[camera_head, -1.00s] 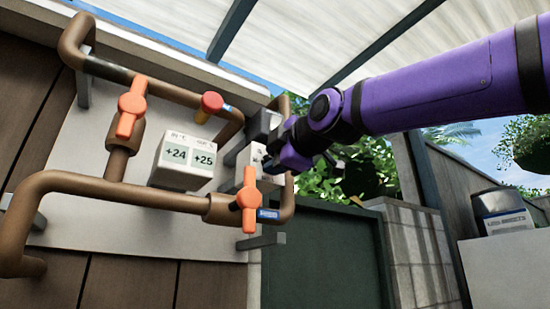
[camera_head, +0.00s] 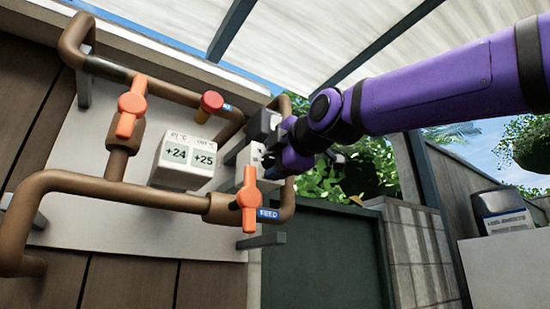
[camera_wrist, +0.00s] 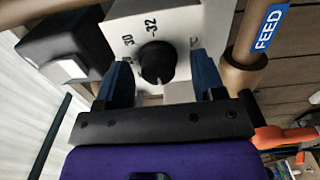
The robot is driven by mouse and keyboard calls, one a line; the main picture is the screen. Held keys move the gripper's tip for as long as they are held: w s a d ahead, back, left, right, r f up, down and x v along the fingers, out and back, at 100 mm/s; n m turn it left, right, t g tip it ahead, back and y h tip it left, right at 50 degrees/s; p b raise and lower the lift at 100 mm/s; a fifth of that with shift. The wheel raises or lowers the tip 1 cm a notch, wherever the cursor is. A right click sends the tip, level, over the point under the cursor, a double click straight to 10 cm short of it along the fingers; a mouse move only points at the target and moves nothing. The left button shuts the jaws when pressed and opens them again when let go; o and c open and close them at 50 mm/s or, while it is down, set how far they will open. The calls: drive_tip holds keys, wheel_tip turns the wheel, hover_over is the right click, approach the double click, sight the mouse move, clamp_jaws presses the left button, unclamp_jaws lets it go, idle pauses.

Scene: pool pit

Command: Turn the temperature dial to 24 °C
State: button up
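The temperature dial (camera_wrist: 156,62) is a round black knob on a white box (camera_wrist: 182,18) with printed numbers, of which 30 and 32 can be read in the wrist view. My gripper (camera_wrist: 160,82) has its two blue fingers on either side of the knob, with a visible gap between each finger and the knob. In the head view my gripper (camera_head: 268,160) is at the white box (camera_head: 247,158), and the knob itself is hard to make out. A display (camera_head: 188,156) on the wall panel reads +24 on the left and +25 on the right.
Brown pipes (camera_head: 110,190) run around the panel. Orange valve handles stand at the upper left (camera_head: 131,107) and just below my gripper (camera_head: 247,200). A red knob (camera_head: 211,102) sits above the display. A blue FEED label (camera_wrist: 271,27) is on the pipe beside the dial box.

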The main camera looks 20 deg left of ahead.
drive_tip(key=v, duration=1.1)
drive_tip(key=shift+a, duration=0.1)
idle(0.5)
drive_tip(key=w+d+f+m+g+h, duration=0.15)
drive_tip(key=d+f+m+h, duration=1)
drive_tip(key=d+f, duration=1.15)
drive_tip(key=s+d+f+m+g, duration=0.1)
drive_tip(key=s+d+f+m, duration=0.3)
drive_tip(key=f, duration=0.4)
drive_tip(key=s+d+f+m+g+h, duration=0.1)
drive_tip(key=s+d+f+m+g, duration=0.1)
drive_tip(key=s+d+f+m, duration=0.2)
drive_tip(key=s+d+f+m+g+h, duration=0.1)
drive_tip(key=s+d+f+m+g, duration=0.1)
drive_tip(key=s+d+f+m, duration=0.3)
wheel_tip(320, 180, down, 7)
drive_tip(key=d+m, duration=0.1)
drive_tip(key=m, duration=0.2)
drive_tip(key=shift+m, duration=0.25)
